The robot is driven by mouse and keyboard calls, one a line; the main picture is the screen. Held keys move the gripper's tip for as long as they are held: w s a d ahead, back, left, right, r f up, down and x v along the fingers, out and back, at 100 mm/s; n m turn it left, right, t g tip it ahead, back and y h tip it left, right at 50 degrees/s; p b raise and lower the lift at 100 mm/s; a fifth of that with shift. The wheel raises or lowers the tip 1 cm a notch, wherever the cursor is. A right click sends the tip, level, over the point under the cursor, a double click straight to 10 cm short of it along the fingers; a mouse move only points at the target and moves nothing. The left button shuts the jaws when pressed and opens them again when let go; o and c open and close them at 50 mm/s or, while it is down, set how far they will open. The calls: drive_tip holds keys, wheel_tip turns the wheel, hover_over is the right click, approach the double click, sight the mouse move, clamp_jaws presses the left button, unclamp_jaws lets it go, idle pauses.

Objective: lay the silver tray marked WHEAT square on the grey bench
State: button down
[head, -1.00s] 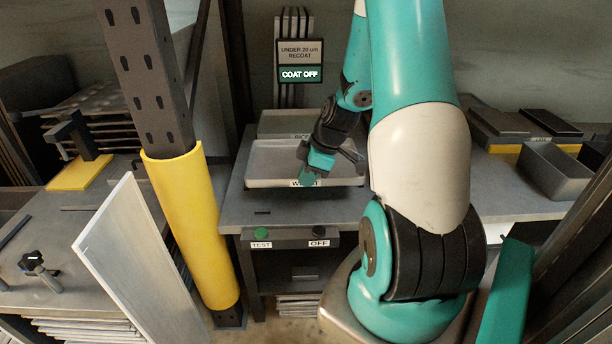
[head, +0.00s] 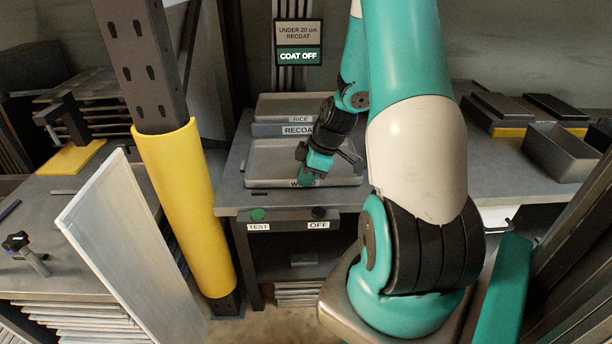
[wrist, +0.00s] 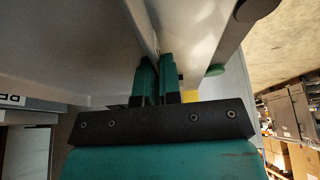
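The silver tray (head: 268,172) marked WHEAT is at the front of the grey bench (head: 232,196) in the head view. Its front edge looks roughly parallel to the bench's front edge. My gripper (head: 306,178) is at the middle of that front edge and partly covers the label. In the wrist view my gripper's two teal fingers (wrist: 156,80) are closed about the thin tray wall (wrist: 150,32). The tray looks level and low over the bench top, but I cannot tell whether it touches it everywhere.
A tray marked RICE (head: 275,103) sits behind on the block marked RECOAT (head: 268,130). A sign (head: 299,42) reads COAT OFF. Green (head: 258,214) and black (head: 319,212) buttons are at the bench front. A yellow-sleeved post (head: 185,205) stands left; grey bins (head: 560,155) are right.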

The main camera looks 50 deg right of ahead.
drive_tip(key=c, duration=1.2)
unclamp_jaws()
drive_tip(key=p+v, duration=0.4)
drive_tip(key=v, duration=1.3)
drive_tip(key=shift+d+r, duration=0.15)
drive_tip(key=shift+r, duration=0.1)
drive_tip(key=w+a+r+g+y, duration=0.1)
drive_tip(key=w+a+r, duration=0.15)
drive_tip(key=a, duration=0.85)
drive_tip(key=w+a+r+g, duration=0.1)
drive_tip(key=w+a+r, duration=0.15)
drive_tip(key=a, duration=0.75)
drive_tip(key=s+a+r+m+g, duration=0.1)
drive_tip(key=s+a+r, duration=0.1)
drive_tip(key=s+a, duration=0.6)
drive_tip(key=s+a+r+g, duration=0.1)
drive_tip(key=s+a+r, duration=0.1)
drive_tip(key=s+a, duration=0.6)
drive_tip(key=r+p, duration=0.7)
drive_tip(key=w+a+r+p, duration=0.1)
drive_tip(key=r+p, duration=0.6)
drive_tip(key=w+r+p, duration=0.1)
drive_tip(key=r+p, duration=0.5)
drive_tip(key=p, duration=0.1)
drive_tip(key=shift+w+a+r, duration=0.2)
drive_tip(key=shift+a+r, duration=0.2)
